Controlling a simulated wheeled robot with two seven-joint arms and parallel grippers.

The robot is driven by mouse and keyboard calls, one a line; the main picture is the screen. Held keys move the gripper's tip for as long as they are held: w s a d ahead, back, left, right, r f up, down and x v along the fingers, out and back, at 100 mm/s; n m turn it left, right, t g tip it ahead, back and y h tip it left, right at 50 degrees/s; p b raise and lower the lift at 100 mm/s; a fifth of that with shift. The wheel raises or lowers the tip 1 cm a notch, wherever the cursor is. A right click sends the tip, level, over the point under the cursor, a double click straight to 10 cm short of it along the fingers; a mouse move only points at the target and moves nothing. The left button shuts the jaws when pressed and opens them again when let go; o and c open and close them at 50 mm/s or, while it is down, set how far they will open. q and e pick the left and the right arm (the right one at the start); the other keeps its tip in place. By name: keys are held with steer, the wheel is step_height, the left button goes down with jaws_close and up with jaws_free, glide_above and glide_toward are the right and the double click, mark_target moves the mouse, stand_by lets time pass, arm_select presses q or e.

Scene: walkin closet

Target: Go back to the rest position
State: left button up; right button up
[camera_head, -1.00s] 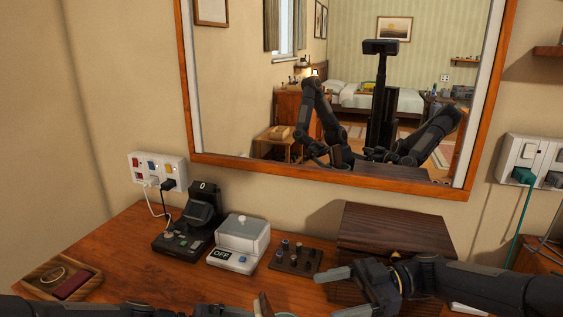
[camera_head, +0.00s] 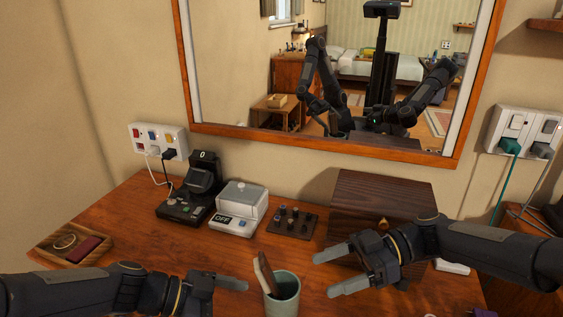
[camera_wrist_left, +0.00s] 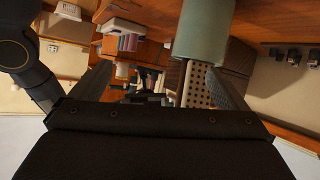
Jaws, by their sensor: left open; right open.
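My right gripper (camera_head: 327,273) is open and empty in the head view. It is above the table in front of the dark wooden box, its fingers pointing left. My left gripper (camera_head: 238,290) reaches in from the lower left, just left of the green cup (camera_head: 283,300). Its two fingers stand apart with nothing held in the left wrist view (camera_wrist_left: 165,80). The cup also shows there at the top (camera_wrist_left: 204,30). Both arms are bent inward, low over the tabletop.
The wooden table (camera_head: 130,225) carries a tray (camera_head: 48,252), a black device (camera_head: 190,200), a white device (camera_head: 235,210), a dark peg board (camera_head: 292,222) and the dark wooden box (camera_head: 375,200). A mirror (camera_head: 320,148) and sockets (camera_head: 158,143) are on the wall.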

arm_select(q)
steer(key=s+a+r+n+t+y+p, duration=0.3)
steer(key=s+a+r+n+y+p, duration=0.5)
steer(key=s+a+n, duration=0.4)
steer(key=shift+s+r+n+t+y, duration=0.3)
steer(key=shift+s+r+n, duration=0.45)
steer(key=shift+n, duration=1.35)
arm_select(e)
steer(key=s+d+r+m+t+h, duration=0.1)
steer(key=s+d+m+t+h, duration=0.3)
steer(key=s+m, duration=0.4)
steer(key=s+d+r+m+t+h, duration=0.1)
steer(key=s+d+m+t+h, duration=0.3)
steer(key=s+d+m+h, duration=0.3)
steer(key=shift+s+r+m+t, duration=0.15)
steer(key=shift+s+m+t, duration=0.4)
steer(key=shift+m, duration=1.75)
steer(key=shift+s, duration=0.1)
